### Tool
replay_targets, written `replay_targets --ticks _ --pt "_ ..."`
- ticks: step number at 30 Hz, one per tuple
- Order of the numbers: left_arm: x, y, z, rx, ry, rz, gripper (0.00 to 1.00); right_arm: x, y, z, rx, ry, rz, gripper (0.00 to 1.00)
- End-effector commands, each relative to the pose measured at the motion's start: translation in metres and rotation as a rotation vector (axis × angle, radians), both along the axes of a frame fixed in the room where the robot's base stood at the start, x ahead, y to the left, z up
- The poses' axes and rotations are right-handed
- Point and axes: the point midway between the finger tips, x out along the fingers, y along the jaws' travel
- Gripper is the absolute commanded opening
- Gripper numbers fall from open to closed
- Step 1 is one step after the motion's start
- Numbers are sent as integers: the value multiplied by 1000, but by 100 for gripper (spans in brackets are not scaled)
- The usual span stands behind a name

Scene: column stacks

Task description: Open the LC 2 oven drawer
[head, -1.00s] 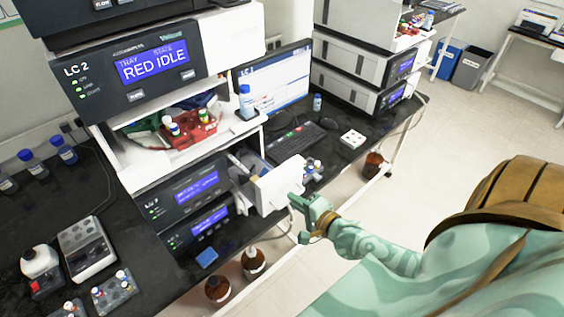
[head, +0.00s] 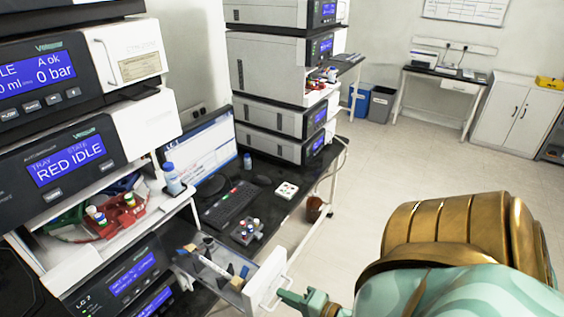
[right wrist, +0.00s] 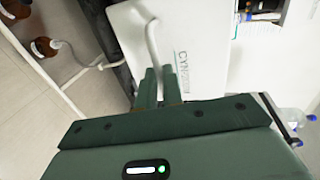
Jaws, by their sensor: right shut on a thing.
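The LC 2 oven drawer's white front panel (head: 264,278) stands well out from the stack in the head view. Its open interior shows behind the panel, with a pale column and small blue and tan parts inside. My right gripper (head: 286,296) is at the right side of the panel, shut on its white handle. In the right wrist view the fingers (right wrist: 160,86) close around the curved handle (right wrist: 152,42), in front of the white panel with lettering (right wrist: 205,50). My left gripper is in neither view.
A vial rack (head: 247,232), keyboard (head: 231,204) and monitor (head: 200,150) are on the bench behind the drawer. Open floor (head: 362,175) lies to the right.

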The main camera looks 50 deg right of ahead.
Motion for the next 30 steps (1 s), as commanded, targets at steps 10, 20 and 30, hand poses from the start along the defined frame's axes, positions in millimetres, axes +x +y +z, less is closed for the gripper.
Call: replay_targets --ticks 10,20,30 --pt "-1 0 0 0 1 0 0 0 0 0 0 1 0 19" --pt "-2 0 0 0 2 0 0 0 0 0 0 0 0 29" --pt "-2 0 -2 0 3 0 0 -23 -1 3 1 4 1 29"
